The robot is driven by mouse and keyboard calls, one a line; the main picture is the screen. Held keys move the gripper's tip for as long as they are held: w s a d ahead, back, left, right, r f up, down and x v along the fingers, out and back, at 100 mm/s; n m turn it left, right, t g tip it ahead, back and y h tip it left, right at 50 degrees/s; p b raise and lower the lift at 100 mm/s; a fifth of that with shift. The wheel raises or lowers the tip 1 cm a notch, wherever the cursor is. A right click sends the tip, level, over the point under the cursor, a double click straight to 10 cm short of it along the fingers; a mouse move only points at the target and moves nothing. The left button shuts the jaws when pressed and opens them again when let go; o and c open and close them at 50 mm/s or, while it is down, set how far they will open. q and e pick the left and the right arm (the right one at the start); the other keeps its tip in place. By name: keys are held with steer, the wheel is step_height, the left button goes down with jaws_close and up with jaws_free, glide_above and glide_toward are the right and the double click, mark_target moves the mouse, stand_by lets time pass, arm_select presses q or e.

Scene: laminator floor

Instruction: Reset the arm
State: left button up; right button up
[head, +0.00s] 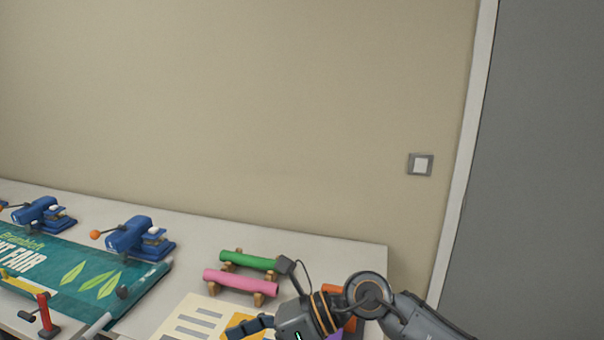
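My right arm comes in from the lower right over the table's right end. Its gripper (250,326) points left, low in the picture, above a printed sheet. Only a dark segmented finger part shows clearly, and the lower part is cut off by the picture's bottom edge, so I cannot tell whether it is open or shut. I see nothing clearly held in it. My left gripper is not in view.
The pale table (352,252) stands against a beige wall with a switch (420,164). On it are blue devices (128,238), a teal banner (120,285), a green roll (248,261), a pink roll (240,284), a sheet (185,325) and a red-handled tool (44,312).

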step_height(320, 180, up, 11)
steer(key=w+d+m+t+y, duration=0.1)
steer(key=w+m+t+y, duration=0.1)
steer(key=m+t+y, duration=0.65)
steer(key=w+d+m+t+h, duration=0.45)
steer(key=d+m+t, duration=0.25)
steer(key=m+t, duration=0.6)
steer(key=w+d+f+m+g+h, duration=0.1)
steer(key=d+f+m+g+h, duration=0.1)
steer(key=d+f+m+h, duration=1.75)
steer(key=s+d+f+m+g+y, duration=0.2)
steer(key=s+f+m+g, duration=0.45)
steer(key=s+f, duration=0.45)
steer(key=s+d+f+m+g, duration=0.1)
steer(key=s+f+g, duration=0.3)
steer(key=s, duration=0.3)
steer(key=s+d+f+m+g, duration=0.1)
steer(key=s+f+g, duration=0.2)
steer(key=s, duration=0.4)
step_height(320, 180, down, 26)
steer(key=r+g, duration=0.1)
steer(key=s+d+f+g, duration=0.1)
steer(key=s+d+f, duration=0.1)
steer(key=s+f, duration=1.6)
steer(key=shift+d, duration=0.2)
